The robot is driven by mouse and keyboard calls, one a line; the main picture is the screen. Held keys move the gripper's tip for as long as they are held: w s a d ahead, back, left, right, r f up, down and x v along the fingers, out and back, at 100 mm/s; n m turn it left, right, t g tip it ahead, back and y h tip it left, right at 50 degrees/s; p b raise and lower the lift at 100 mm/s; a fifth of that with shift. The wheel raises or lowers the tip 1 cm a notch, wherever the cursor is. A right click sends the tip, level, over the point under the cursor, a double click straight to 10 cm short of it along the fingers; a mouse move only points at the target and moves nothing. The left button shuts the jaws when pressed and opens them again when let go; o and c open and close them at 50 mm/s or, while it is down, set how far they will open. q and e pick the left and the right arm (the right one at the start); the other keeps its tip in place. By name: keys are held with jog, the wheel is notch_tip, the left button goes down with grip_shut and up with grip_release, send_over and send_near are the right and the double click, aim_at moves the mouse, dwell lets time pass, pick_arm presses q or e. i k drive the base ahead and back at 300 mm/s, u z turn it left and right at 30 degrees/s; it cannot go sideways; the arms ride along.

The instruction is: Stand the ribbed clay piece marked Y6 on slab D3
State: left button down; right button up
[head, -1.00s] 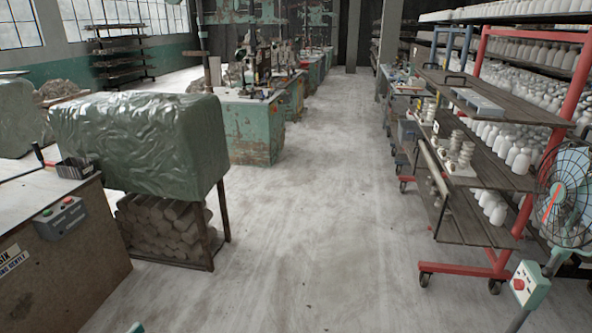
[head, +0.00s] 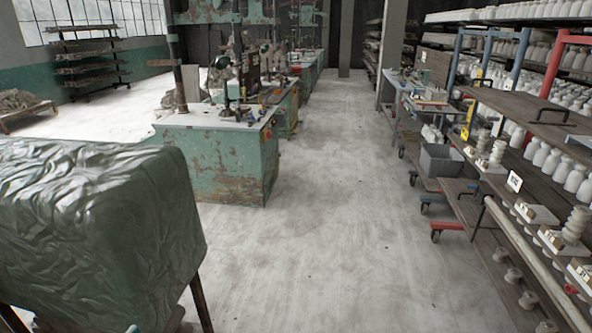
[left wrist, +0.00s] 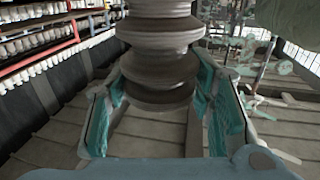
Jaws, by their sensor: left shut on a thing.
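A ribbed grey-brown clay piece (left wrist: 160,60) fills the top middle of the left wrist view, its rounded ridges stacked. My left gripper (left wrist: 165,100) is shut on it, with teal finger pads on both sides. No Y6 mark is readable on the side I see, and its top is cut off by the frame. I cannot make out a slab marked D3. Pale slabs with ribbed pieces lie on the right-hand rack in the head view, including one slab (head: 535,214) whose marking is too small to read. My right gripper is not in view.
A green-draped stack (head: 90,225) stands close at the left. A rusty green bench (head: 215,160) is beyond it. The wheeled rack (head: 500,215) runs along the right, with a grey bin (head: 440,160) farther on. The concrete aisle (head: 320,220) between them is clear.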

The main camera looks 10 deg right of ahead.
aim_at(539, 212)
jog(key=z, duration=0.4)
jog(key=i, duration=1.95)
jog(key=z, duration=2.45)
jog(key=i, duration=1.2)
jog(key=z, duration=0.75)
